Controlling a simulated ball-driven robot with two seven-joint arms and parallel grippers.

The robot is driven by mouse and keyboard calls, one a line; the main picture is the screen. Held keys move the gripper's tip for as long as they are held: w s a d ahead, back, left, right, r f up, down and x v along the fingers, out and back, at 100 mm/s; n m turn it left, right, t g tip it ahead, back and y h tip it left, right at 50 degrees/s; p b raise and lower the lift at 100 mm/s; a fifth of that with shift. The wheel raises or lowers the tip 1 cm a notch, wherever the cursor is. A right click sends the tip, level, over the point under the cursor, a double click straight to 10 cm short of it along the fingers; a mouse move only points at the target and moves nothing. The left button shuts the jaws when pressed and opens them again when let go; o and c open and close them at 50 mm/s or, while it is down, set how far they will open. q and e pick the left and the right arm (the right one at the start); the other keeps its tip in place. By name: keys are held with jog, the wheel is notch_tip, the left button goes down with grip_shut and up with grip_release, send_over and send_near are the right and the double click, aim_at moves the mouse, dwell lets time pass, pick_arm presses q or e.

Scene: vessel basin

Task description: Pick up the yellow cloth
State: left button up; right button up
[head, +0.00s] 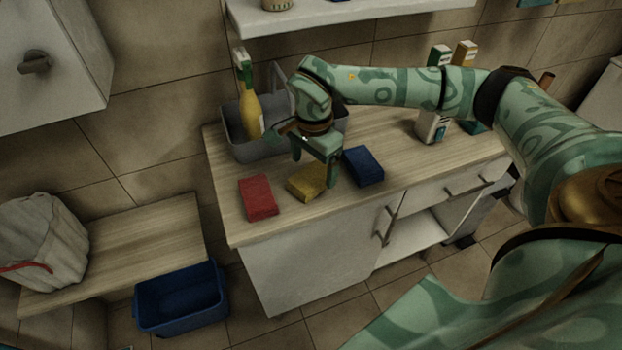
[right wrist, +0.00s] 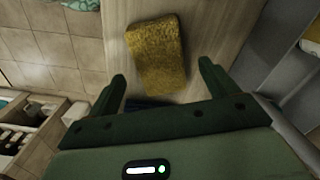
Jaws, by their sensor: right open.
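The yellow cloth (head: 306,184) lies on the wooden counter between a red cloth (head: 258,198) and a dark blue cloth (head: 363,166). My right gripper (head: 315,170) is over the counter at the yellow cloth and hides part of it in the head view. In the right wrist view the yellow cloth (right wrist: 157,55) lies beyond the fingertips, in line with the gap between them. The right gripper (right wrist: 162,80) is open, with nothing between its fingers. A dark blue edge shows near the palm in that view. My left gripper is not in view.
A grey basin (head: 236,136) with a yellow bottle (head: 250,112) stands behind the cloths. Cartons (head: 432,126) stand at the back right of the counter. A white shelf (head: 350,14) hangs above. A blue bin (head: 181,298) sits below, left of the counter (head: 225,195).

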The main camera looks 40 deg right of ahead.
aim_at(312, 180)
notch_tip(312, 180, down, 3)
jog(key=shift+r, duration=0.1)
jog(key=c, duration=1.1)
jog(key=shift+r, duration=0.1)
jog(key=shift+c, duration=0.2)
